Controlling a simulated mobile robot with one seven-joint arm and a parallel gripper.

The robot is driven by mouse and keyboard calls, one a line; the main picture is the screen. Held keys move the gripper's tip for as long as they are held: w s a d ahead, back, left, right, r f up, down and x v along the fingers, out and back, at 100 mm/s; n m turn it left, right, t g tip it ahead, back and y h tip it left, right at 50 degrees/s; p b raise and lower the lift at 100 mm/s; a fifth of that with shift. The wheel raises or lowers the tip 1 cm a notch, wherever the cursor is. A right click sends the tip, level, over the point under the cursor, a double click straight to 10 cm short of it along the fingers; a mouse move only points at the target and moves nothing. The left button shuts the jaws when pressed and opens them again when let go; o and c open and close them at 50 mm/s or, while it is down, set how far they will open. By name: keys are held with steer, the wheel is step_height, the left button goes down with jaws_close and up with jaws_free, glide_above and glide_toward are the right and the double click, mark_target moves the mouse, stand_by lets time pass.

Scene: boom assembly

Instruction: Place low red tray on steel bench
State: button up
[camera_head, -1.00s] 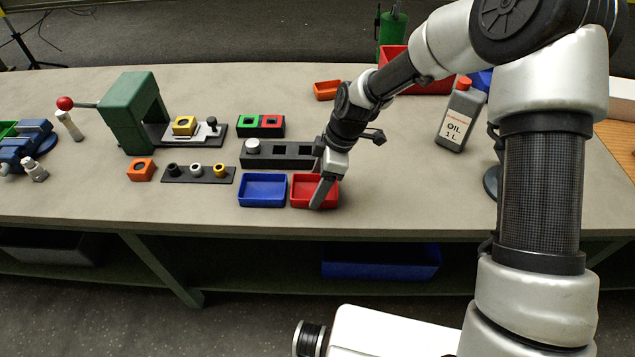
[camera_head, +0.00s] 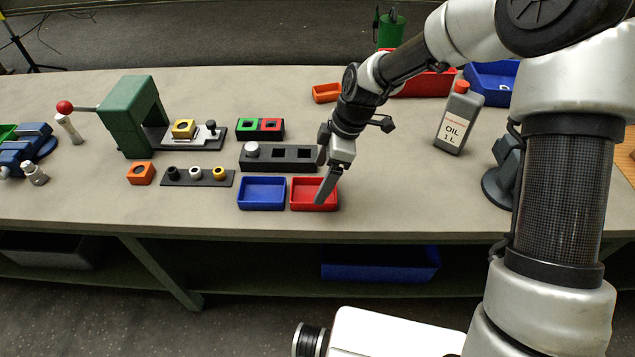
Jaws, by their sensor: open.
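The low red tray (camera_head: 314,207) rests on the steel bench (camera_head: 420,205) near its front edge, right beside a low blue tray (camera_head: 262,194). My gripper (camera_head: 322,196) is over the red tray, its finger pointing down and hiding part of the tray's inside. The gripper is open and holds nothing that I can see. Whether a fingertip touches the tray, I cannot tell.
Behind the trays lies a dark block (camera_head: 290,158) with a white-topped peg. A dark strip with rings (camera_head: 198,176) is to the left. An oil bottle (camera_head: 458,118) stands to the right. The bench front between tray and bottle is clear.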

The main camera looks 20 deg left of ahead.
steer(key=v, duration=0.7)
steer(key=shift+r+p, duration=0.2)
steer(key=shift+p, duration=0.1)
steer(key=shift+d, duration=0.15)
